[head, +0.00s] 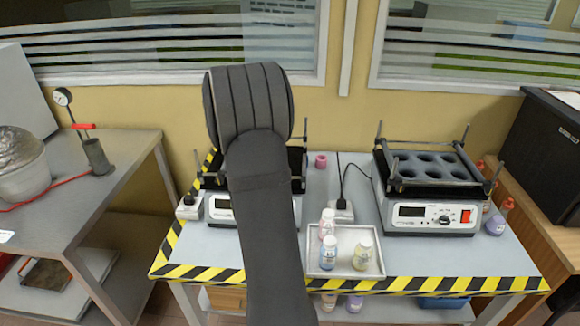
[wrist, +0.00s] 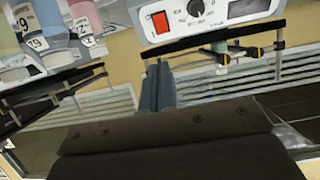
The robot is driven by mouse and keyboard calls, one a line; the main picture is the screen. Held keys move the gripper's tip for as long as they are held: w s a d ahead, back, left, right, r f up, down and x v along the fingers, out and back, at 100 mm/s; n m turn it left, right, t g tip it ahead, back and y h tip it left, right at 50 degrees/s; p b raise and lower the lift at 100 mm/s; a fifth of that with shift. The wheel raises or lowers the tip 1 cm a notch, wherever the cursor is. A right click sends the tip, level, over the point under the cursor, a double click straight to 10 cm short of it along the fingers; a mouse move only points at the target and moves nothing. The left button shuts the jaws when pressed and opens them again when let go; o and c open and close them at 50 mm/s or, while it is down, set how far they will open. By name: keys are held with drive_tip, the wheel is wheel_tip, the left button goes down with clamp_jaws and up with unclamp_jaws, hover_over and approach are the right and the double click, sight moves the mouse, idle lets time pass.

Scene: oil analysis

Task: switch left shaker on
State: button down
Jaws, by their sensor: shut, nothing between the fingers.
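The left shaker (head: 221,209) stands at the back left of the striped table, mostly hidden behind my arm in the head view. Its left end and display show; its switch is hidden there. In the wrist view, which is turned upside down, the shaker's white front panel (wrist: 210,14) shows a black knob and a red switch (wrist: 160,22). I cannot tell the switch's position. My gripper (wrist: 158,70) is shut and empty, its narrow tip lined up with the red switch in the picture. I cannot tell the gap. The gripper is hidden in the head view.
The right shaker (head: 430,190) stands at the back right, its red switch visible. A white tray (head: 318,268) with several small bottles is in front, right of my arm. A pink item (head: 320,161) lies behind. The table's front right is clear.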

drive_tip(key=w+a+f+m+g+h, duration=0.1)
drive_tip(key=w+f+m+g+h, duration=0.1)
drive_tip(key=w+m+h, duration=0.4)
drive_tip(key=shift+w+a+m+h, duration=0.15)
drive_tip(key=shift+w+m+h, duration=0.15)
drive_tip(key=shift+m+h, duration=2.9)
drive_tip(key=shift+w+m+y, duration=0.15)
drive_tip(key=shift+m+y, duration=0.25)
drive_tip(key=w+f, duration=0.3)
drive_tip(key=w, duration=0.5)
drive_tip(key=shift+w+f, duration=0.15)
drive_tip(key=shift+w, duration=0.25)
